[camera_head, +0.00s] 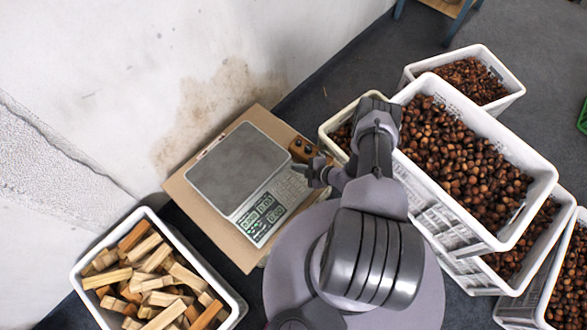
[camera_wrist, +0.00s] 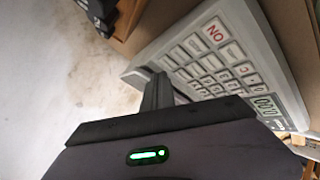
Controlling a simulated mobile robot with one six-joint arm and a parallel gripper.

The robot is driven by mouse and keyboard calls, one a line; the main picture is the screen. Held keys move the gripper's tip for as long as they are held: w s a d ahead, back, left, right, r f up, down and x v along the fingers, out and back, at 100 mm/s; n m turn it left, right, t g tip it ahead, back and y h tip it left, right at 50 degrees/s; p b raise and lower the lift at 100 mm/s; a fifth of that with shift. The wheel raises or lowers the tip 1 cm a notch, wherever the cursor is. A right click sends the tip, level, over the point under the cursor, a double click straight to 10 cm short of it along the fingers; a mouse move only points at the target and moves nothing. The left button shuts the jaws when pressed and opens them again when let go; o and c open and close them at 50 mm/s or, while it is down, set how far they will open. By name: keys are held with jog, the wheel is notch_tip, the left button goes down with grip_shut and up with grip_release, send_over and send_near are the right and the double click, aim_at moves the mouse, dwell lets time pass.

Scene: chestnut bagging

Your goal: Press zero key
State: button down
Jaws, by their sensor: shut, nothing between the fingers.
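The scale (camera_head: 238,168) has a grey weighing plate and a white body, and lies on a brown board. Its lit green display (camera_head: 262,215) and keypad (camera_head: 287,188) are on the side toward my arm. Key labels are too small to read, so I cannot tell which is the zero key. My gripper (camera_head: 312,172) is shut and empty at the keypad's upper right edge. In the wrist view its fingers (camera_wrist: 158,92) cover part of the keys; contact is unclear.
A small brown block (camera_head: 302,150) stands beside the scale, close to my gripper. A white crate of wood pieces (camera_head: 78,272) is at the lower left. White crates of chestnuts (camera_head: 545,172) stand on the right. A wall (camera_head: 120,90) rises behind the scale.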

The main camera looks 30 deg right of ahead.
jog(key=shift+r, duration=0.1)
jog(key=r+p, duration=0.1)
jog(key=s+r+p, duration=0.1)
jog(key=r, duration=0.1)
jog(key=r+p, duration=0.1)
jog(key=shift+s+d+r, duration=0.25)
jog(key=shift+d+r, duration=0.05)
dwell(1.4)
